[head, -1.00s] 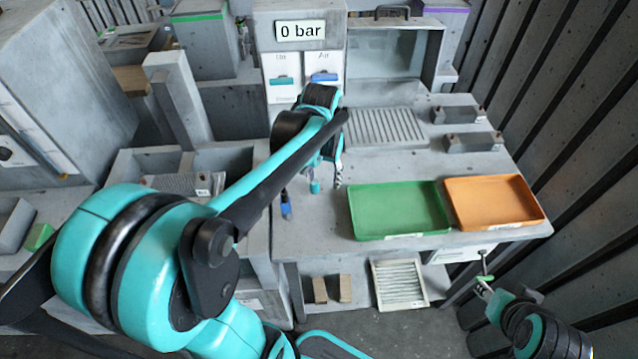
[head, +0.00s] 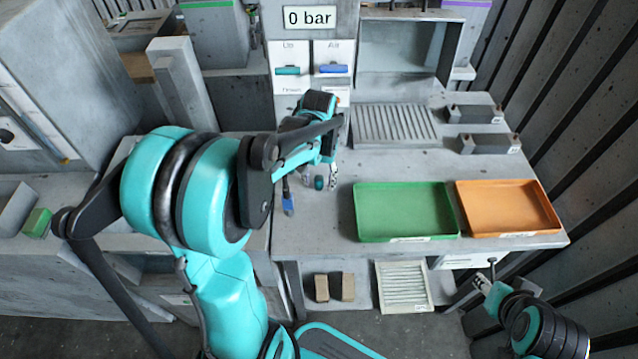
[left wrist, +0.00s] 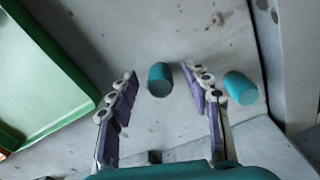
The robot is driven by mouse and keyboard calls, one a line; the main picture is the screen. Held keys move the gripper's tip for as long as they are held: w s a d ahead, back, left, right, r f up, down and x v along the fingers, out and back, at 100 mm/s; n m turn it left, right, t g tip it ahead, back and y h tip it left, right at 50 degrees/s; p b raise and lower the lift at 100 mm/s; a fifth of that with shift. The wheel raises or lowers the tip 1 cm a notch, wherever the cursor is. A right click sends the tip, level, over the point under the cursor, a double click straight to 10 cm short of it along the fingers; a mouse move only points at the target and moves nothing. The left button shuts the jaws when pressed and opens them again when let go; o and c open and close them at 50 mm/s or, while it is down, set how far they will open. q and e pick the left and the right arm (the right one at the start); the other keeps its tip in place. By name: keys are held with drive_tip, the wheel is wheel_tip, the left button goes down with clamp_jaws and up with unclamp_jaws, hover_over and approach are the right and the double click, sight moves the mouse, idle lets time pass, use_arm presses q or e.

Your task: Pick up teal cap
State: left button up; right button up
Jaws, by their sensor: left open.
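A small teal cap (head: 319,183) is on the grey bench, left of the green tray. In the left wrist view the teal cap (left wrist: 160,78) lies between the fingertips of my left gripper (left wrist: 159,70), with gaps on both sides. That gripper is open, with purple finger pads. In the head view my left gripper (head: 320,178) is low over the bench at the cap.
The green tray (head: 357,220) and the orange tray (head: 550,215) are on the bench's right side. A blue item (head: 288,205) is near the front edge, left of the cap. A slatted grille (head: 395,125) and dark blocks (head: 488,144) are behind.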

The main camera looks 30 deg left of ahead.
sight(319, 180)
use_arm(q)
drive_tip(key=shift+r, duration=0.1)
drive_tip(key=c, duration=1)
drive_tip(key=shift+r+p, duration=0.35)
drive_tip(key=shift+r, duration=0.15)
drive_tip(key=r, duration=0.1)
drive_tip(key=r+p, duration=0.2)
drive_tip(key=r, duration=0.1)
drive_tip(key=shift+s+d, duration=0.2)
drive_tip(key=shift+s, duration=0.1)
drive_tip(key=s+d+r+p, duration=0.1)
drive_tip(key=s+d+r, duration=0.1)
drive_tip(key=s, duration=0.1)
drive_tip(key=s+d+r+p, duration=0.1)
drive_tip(key=s+r, duration=0.1)
drive_tip(key=s, duration=0.1)
drive_tip(key=s+d+r+p, duration=0.2)
drive_tip(key=s, duration=0.1)
drive_tip(key=shift+s+d, duration=0.25)
drive_tip(key=shift+d, duration=0.05)
drive_tip(key=shift+f, duration=0.15)
